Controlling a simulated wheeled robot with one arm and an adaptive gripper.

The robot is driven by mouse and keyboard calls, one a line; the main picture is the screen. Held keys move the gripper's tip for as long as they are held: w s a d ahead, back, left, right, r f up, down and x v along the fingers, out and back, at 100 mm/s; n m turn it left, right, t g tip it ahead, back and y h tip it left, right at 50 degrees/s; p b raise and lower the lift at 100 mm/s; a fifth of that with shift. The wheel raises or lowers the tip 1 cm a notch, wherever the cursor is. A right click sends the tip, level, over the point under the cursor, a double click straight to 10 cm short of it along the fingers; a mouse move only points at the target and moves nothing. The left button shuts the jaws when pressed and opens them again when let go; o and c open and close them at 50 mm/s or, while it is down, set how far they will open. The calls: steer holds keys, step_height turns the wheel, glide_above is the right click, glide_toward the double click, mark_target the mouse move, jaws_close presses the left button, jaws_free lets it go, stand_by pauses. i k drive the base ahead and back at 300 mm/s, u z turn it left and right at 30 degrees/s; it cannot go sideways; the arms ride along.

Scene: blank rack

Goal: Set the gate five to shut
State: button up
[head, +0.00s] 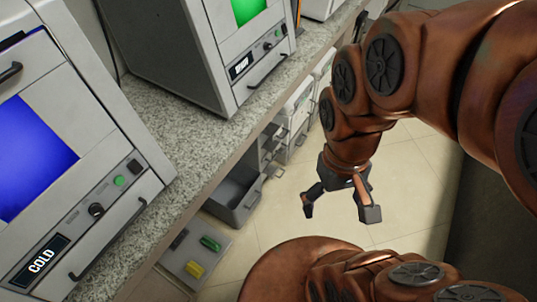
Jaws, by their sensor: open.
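No label reading gate five can be made out, so I cannot tell which part it is. One cabinet (112,100) at the left has a blue window, a black knob, a green button and a display reading COLD. A second cabinet (160,40) farther back has a green window, a long handle and a small display I cannot read surely. My gripper (339,210) is open and empty, pointing down over the floor to the right of the counter. It touches nothing that I can see.
A speckled counter (195,165) carries the cabinets. Under it, a grey drawer (237,205) stands pulled out, near a grey panel (190,268) with green and yellow parts. Several more drawers (296,115) lie farther back. The tiled floor (410,165) below my gripper is clear.

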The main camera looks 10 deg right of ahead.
mark_target(271, 170)
steer(key=u, duration=1.65)
steer(key=k, duration=0.35)
steer(key=z, duration=0.25)
